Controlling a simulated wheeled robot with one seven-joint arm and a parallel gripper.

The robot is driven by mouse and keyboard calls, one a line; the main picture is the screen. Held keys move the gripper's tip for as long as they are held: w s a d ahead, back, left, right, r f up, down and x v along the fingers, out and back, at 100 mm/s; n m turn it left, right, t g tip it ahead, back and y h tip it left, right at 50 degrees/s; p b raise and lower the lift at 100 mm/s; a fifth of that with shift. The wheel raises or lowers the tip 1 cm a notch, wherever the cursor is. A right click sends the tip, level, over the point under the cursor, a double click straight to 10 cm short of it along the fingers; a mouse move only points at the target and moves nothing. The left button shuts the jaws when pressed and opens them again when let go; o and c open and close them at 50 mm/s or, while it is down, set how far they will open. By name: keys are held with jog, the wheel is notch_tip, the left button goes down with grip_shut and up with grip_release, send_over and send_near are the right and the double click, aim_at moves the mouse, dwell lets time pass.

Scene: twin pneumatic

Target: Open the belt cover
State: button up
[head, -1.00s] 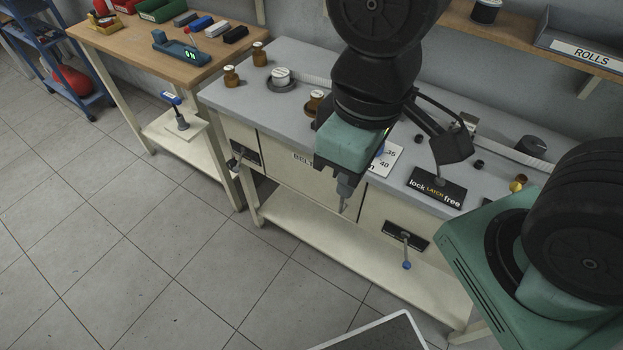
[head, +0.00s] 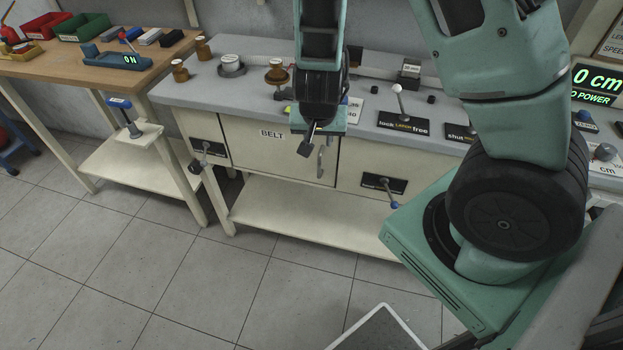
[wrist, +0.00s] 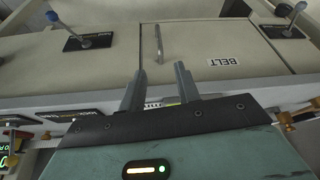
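The belt cover (head: 281,155) is a cream front panel labelled BELT below the grey bench top. It looks closed, flush with the front. Its upright metal bar handle (head: 320,161) is at the panel's right side. In the wrist view, which is turned over, the cover (wrist: 199,38) and handle (wrist: 158,44) lie ahead of my gripper (wrist: 160,84). The fingers are apart and empty, lined up about either side of the handle but short of it. The latch lever (head: 398,99), with a white knob, stands on its lock/free plate, its knob slightly left of its base.
Small levers on black plates flank the cover at left (head: 206,149) and right (head: 383,187). The bench has an open lower shelf (head: 300,222). A wooden side table (head: 60,68) stands at the left. The tiled floor in front is clear.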

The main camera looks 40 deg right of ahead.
aim_at(319, 163)
jog(key=b+x, duration=0.1)
jog(key=x, duration=0.7)
jog(key=b+x, duration=0.1)
jog(key=x, duration=0.8)
jog(key=shift+w+d+f+b, duration=0.1)
jog(key=shift+d+f+b, duration=0.05)
jog(key=shift+d+b, duration=0.15)
jog(key=shift+a, duration=0.1)
grip_shut()
